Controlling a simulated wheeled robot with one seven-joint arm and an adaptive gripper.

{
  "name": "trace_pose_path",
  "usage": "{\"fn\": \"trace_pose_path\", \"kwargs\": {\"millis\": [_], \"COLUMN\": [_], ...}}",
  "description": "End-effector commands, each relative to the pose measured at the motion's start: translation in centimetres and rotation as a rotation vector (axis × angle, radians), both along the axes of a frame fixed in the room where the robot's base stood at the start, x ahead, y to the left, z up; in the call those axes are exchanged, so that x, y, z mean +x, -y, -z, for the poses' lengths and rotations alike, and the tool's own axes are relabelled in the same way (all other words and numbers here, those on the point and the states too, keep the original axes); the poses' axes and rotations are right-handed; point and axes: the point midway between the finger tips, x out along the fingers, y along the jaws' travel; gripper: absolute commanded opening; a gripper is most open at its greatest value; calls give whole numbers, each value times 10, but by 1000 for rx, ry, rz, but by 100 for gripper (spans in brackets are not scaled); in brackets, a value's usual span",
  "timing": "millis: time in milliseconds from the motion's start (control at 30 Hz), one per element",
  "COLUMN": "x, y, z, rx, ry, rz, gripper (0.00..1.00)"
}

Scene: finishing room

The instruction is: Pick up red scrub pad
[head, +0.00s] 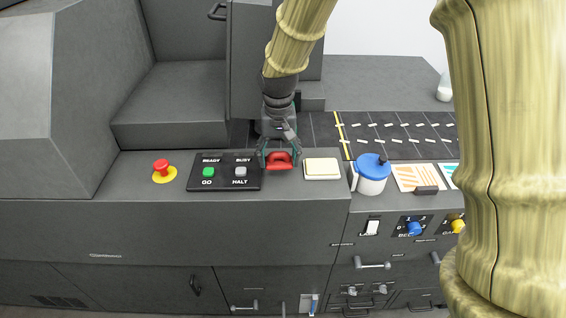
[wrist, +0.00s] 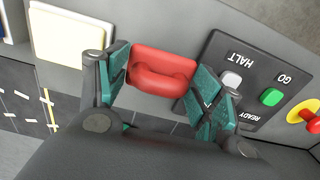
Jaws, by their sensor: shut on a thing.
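The red scrub pad (head: 279,160) is a small red block with a raised handle, at the middle of the grey console top in the head view. In the wrist view the red scrub pad (wrist: 163,70) sits between the two teal fingers. My gripper (head: 278,158) is shut on it, one finger at each side; the wrist view shows my gripper (wrist: 160,88) from close above. The pad is at or just over the console surface; I cannot tell whether it touches.
Left of the pad is a black button panel (head: 224,183), then a red knob on a yellow base (head: 163,170). Right of it are a cream-yellow block (head: 322,169) and a white pot with blue lid (head: 371,176). A dark marked belt (head: 395,135) lies behind.

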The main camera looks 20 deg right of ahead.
Motion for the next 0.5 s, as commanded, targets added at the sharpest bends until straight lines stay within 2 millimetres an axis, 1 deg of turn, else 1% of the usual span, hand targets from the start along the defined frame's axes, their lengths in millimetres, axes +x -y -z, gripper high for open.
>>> {"fn": "trace_pose_path", "kwargs": {"millis": [33, 300, 500], "x": [-9, -48, -72], "y": [-9, -59, -89], "z": [4, -3, -7], "rx": [-4, -3, -2], "ry": [-1, 1, 0], "rz": [-3, -3, -2], "gripper": [42, 42, 42]}}
